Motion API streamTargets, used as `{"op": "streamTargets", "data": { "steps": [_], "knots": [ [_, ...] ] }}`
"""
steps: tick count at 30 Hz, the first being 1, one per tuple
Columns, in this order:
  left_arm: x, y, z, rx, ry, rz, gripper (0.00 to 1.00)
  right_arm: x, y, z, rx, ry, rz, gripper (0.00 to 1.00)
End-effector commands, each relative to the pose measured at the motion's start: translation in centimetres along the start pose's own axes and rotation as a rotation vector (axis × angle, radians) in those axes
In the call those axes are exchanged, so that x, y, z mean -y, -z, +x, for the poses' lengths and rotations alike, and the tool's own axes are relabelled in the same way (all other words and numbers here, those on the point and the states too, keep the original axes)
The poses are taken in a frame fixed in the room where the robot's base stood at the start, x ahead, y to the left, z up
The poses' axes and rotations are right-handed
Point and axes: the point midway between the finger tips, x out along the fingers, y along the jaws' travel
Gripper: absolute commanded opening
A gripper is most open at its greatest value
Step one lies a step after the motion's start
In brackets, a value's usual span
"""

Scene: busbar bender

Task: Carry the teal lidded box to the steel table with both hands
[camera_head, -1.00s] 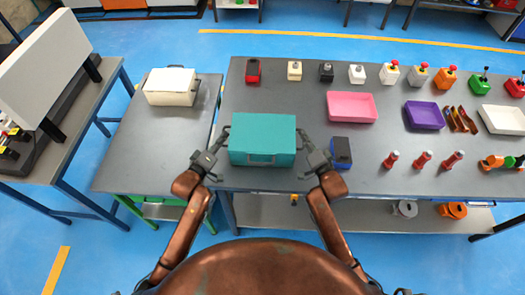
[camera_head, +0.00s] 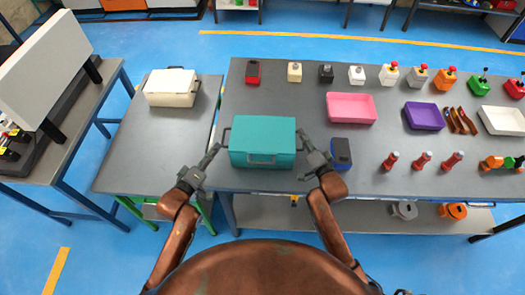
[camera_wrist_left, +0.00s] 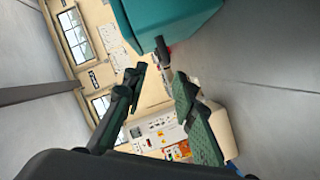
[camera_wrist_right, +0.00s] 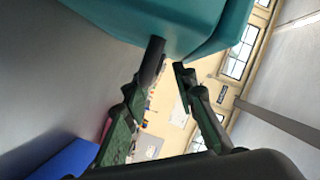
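The teal lidded box (camera_head: 262,140) sits level on the large grey-topped table (camera_head: 285,80), near its front left corner. It has a front handle and dark side handles. My left gripper (camera_head: 210,160) is left of the box, apart from it. Its fingers (camera_wrist_left: 158,90) are spread and empty, with the box and a side handle (camera_wrist_left: 162,48) beyond them. My right gripper (camera_head: 316,155) is close to the box's right side. Its fingers (camera_wrist_right: 160,88) look spread; a dark handle (camera_wrist_right: 153,58) shows near the tips, and contact is unclear. A smaller grey-topped table (camera_head: 140,150) stands to the left.
A cream box (camera_head: 170,92) stands at the back of the smaller table; its front is clear. A blue and black block (camera_head: 341,153) is right of my right gripper. A pink tray (camera_head: 352,108), purple tray (camera_head: 424,116) and several small coloured items occupy the large table's right and back.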

Motion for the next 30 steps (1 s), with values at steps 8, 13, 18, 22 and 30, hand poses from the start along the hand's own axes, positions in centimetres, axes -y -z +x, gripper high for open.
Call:
{"op": "streamTargets", "data": {
  "steps": [8,13,18,22,30],
  "knots": [
    [0.0,0.0,-3.9,0.0,0.0,0.0,0.26,0.0,0.0,0.0,0.0,0.0,0.0,0.26],
    [-0.1,0.0,-4.5,0.0,-0.001,-0.001,0.26,0.0,0.0,-0.8,0.0,0.0,0.001,0.26],
    [-0.1,0.0,-4.4,0.0,-0.001,0.0,0.26,-0.1,0.0,-3.6,0.0,-0.002,0.0,0.26],
    [-0.1,0.0,-4.4,0.0,-0.001,0.0,0.26,-0.1,0.0,-6.5,0.0,-0.001,0.001,0.26],
    [-0.1,0.0,-4.4,0.0,-0.001,0.0,0.26,-0.1,0.0,-10.9,0.0,-0.001,0.001,0.26]
  ]
}}
